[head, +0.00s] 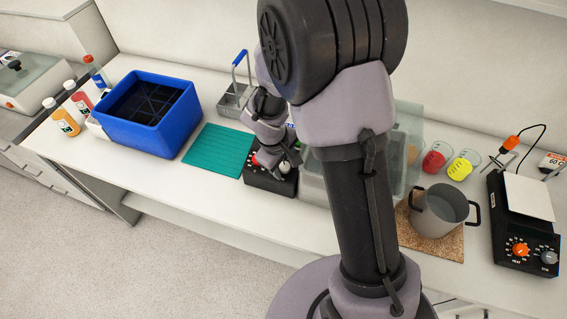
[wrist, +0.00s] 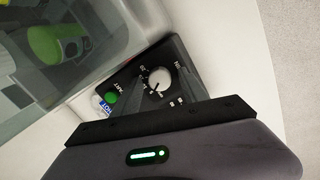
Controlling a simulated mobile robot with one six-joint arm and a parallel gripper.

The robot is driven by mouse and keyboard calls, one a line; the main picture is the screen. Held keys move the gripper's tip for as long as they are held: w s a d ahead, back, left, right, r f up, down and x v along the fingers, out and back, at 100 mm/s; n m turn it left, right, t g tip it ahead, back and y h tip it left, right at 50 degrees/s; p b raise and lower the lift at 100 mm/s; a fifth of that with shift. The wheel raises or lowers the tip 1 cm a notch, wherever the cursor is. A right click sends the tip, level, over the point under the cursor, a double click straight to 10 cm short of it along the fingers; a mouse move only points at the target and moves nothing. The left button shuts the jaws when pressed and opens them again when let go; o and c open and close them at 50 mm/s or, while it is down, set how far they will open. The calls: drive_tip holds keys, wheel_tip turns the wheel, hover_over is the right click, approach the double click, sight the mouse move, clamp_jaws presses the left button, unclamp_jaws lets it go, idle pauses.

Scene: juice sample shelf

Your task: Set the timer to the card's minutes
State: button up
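The timer (head: 262,181) is a black box on the bench in the head view, with a pale knob and a red spot on top. In the wrist view its black face (wrist: 186,81) shows a white round knob (wrist: 158,79), a ring of white numbers and a green START button (wrist: 112,97). My gripper (head: 283,160) is over the timer, pointing down. In the wrist view its two dark fingers (wrist: 159,76) stand apart on either side of the knob, with a gap visible. Whether they touch it I cannot tell. I cannot make out a card giving minutes.
A clear bin (wrist: 45,85) stands close beside the timer. A green mat (head: 220,150) and blue crate (head: 146,138) lie to the left. A grey pot (head: 438,213), hot plate (head: 520,255) and "60 C" sign (head: 553,161) are at right.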

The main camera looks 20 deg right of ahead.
clamp_jaws()
drive_tip(key=shift+w+f+m+b, duration=0.1)
drive_tip(key=shift+f+m+b, duration=0.1)
drive_tip(key=shift+m+b, duration=1)
drive_tip(key=shift+b, duration=0.1)
drive_tip(key=shift+r+m, duration=0.2)
drive_tip(key=shift+m, duration=0.2)
drive_tip(key=shift+o, duration=0.6)
unclamp_jaws()
drive_tip(key=p+v, duration=0.5)
drive_tip(key=v, duration=1.2)
drive_tip(key=shift+r, duration=0.3)
drive_tip(key=shift+d, duration=0.1)
